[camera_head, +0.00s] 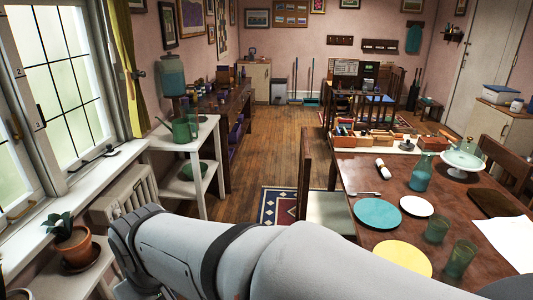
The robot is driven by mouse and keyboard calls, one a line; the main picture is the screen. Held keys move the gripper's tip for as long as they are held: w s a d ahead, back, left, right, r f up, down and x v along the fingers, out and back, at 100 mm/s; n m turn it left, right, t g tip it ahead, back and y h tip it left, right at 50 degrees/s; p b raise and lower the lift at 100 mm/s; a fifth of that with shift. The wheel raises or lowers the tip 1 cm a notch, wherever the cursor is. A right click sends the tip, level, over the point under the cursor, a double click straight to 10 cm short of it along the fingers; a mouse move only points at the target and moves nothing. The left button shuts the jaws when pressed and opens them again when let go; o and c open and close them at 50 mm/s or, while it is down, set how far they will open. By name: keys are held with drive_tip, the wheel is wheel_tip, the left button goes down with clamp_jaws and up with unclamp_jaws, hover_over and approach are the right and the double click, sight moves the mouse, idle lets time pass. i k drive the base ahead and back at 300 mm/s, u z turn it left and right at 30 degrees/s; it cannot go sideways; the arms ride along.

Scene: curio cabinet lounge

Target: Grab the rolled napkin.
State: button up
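The rolled napkin (383,168) is a small white roll with a darker band. It lies on the brown dining table (345,190) near its far left side, above a spoon and a teal plate. My arm crosses the bottom of the view from right to left. Its end is at the lower left near the radiator and the potted plant, well away from the napkin. My gripper's fingers are hidden or cut off there, so I cannot see whether they are open.
Near the napkin stand a blue-green bottle (420,173), a teal plate (377,213), a white plate (416,206) and a yellow plate (402,258). A chair (328,208) stands at the table's left side. Wooden floor (262,150) is open between the white shelf (206,130) and the table.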

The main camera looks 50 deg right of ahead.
sight(383, 168)
drive_tip(key=z, duration=0.85)
drive_tip(key=i, duration=2.1)
drive_tip(key=z, duration=3.3)
drive_tip(key=i, duration=1)
